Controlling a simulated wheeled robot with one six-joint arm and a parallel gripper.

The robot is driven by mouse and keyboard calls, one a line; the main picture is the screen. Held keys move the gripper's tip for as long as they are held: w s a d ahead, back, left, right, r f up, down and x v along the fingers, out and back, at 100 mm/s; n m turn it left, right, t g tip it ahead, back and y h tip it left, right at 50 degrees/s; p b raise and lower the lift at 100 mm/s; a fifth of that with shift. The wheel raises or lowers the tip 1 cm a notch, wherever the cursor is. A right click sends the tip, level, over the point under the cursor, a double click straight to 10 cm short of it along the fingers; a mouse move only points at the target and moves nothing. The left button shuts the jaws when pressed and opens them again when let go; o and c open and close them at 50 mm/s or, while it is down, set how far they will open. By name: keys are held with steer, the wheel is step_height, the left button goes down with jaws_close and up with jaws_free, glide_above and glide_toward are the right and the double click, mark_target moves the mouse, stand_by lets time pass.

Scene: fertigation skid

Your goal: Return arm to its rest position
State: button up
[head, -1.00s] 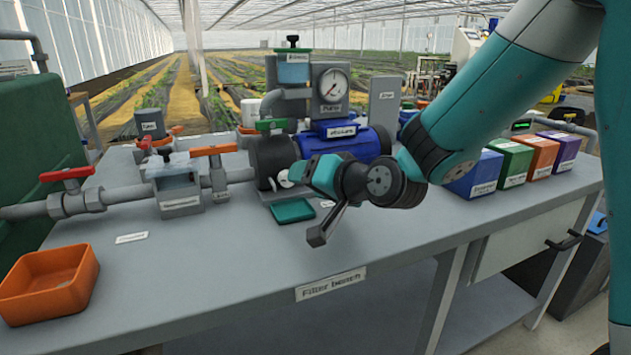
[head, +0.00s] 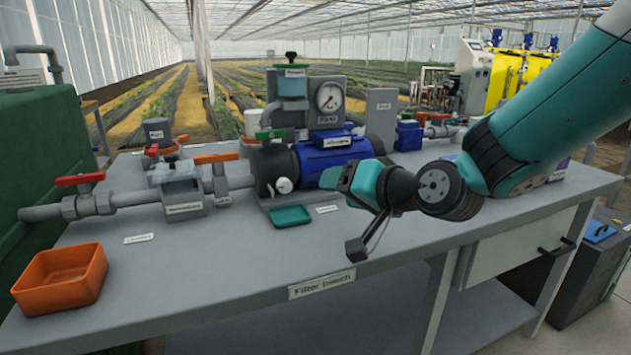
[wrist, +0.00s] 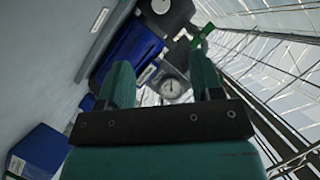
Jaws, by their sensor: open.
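My gripper (head: 334,178) is in front of the blue pump (head: 330,152) above the filter bench (head: 200,270), at the end of my teal arm. Its fingers point left and away. In the wrist view my gripper (wrist: 161,72) shows two green fingers spread apart with nothing between them. The round pressure gauge (wrist: 170,88) appears beyond the gap. In the head view the gauge (head: 330,97) stands above the pump. I cannot tell how far the fingers are from the pump.
A small green tray (head: 290,216) lies in front of the pump. An orange bin (head: 60,278) sits at the bench's left front. Pipes with a red-handled valve (head: 80,180) run along the left. The front middle of the bench is clear.

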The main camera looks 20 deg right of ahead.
steer(key=s+a+f+n+g+h, duration=0.15)
steer(key=s+n+g, duration=0.4)
steer(key=s, duration=0.65)
steer(key=s+a+f+n+g+h, duration=0.15)
steer(key=s+n+g, duration=0.25)
steer(key=s+g, duration=0.5)
steer(key=s+r+t+p, duration=0.1)
steer(key=s+r+p, duration=0.1)
steer(key=r+p, duration=0.9)
steer(key=s+r+p, duration=0.1)
steer(key=r+p, duration=1)
steer(key=p, duration=0.1)
steer(key=shift+s+r+n+t+y, duration=0.3)
steer(key=shift+s+r+n+t, duration=0.05)
steer(key=shift+s, duration=0.05)
